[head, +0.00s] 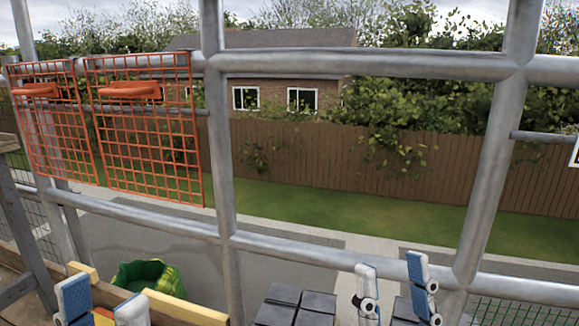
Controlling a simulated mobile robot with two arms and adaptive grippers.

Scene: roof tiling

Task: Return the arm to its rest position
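My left gripper (102,298) is at the lower left, with its two blue-and-white fingers apart. Nothing is clearly held between them; a yellow-orange patch shows low behind the fingers. My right gripper (392,281) is at the lower right, fingers pointing up and apart, with no object between the tips. Dark grey tiles (290,304) lie stacked at the bottom middle, left of my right gripper. More dark tiles (403,309) show behind and between its fingers. Most of both arms is out of frame.
Metal scaffold poles (222,170) cross in front. Orange mesh panels (150,130) hang at the upper left. A green sack or tub (150,273) and a yellow plank (185,308) are beside my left gripper. A fence (350,165) and house (285,75) stand beyond.

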